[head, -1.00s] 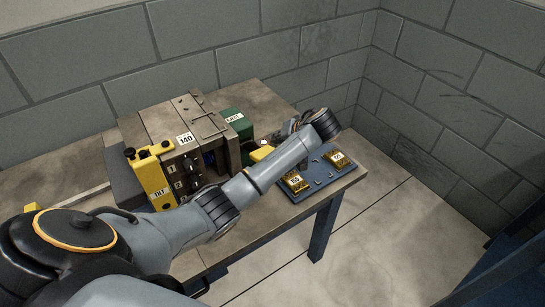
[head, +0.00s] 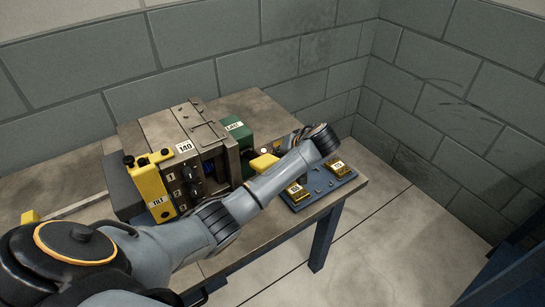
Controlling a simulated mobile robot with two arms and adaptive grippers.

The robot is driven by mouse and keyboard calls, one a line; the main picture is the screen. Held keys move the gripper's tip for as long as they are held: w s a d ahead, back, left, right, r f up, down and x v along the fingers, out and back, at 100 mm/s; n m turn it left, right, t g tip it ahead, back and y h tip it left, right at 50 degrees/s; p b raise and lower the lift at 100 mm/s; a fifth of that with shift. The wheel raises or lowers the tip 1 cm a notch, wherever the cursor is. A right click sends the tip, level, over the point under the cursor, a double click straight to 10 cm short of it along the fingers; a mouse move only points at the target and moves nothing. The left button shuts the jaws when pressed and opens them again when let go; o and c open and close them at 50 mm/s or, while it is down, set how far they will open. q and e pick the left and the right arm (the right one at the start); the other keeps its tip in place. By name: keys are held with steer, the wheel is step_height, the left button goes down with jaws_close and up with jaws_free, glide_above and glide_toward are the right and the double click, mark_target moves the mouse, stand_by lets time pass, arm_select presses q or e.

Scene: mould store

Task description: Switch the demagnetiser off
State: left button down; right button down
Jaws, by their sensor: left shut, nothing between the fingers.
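A grey box labelled 140 (head: 160,127) stands on the table, with dark knobs (head: 190,172) on its front panel. A green box (head: 237,137) with a white label stands close to its right side. I cannot tell from the labels which unit is the demagnetiser, and no switch can be made out clearly. My left arm reaches across the front of these units from the lower left. My left gripper (head: 297,139) is by the bent wrist, right of the green box. It is shut and empty; its fingertips are mostly hidden by the arm. My right gripper is out of view.
A yellow unit marked TILT (head: 150,190) stands against the grey box's left front. A yellow part (head: 262,161) shows behind my forearm. A blue plate (head: 322,187) with two yellow blocks lies at the table's right end. Block walls close in behind and right.

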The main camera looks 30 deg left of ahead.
arm_select(q)
steer(key=shift+f, duration=0.1)
stand_by(0.6)
steer(key=shift+s+f, duration=0.1)
steer(key=shift+f, duration=0.3)
steer(key=shift+s+p, duration=0.1)
steer(key=shift+p, duration=0.6)
steer(key=shift+r, duration=0.25)
step_height(320, 180, up, 6)
steer(key=p, duration=0.6)
steer(key=shift+r, duration=0.15)
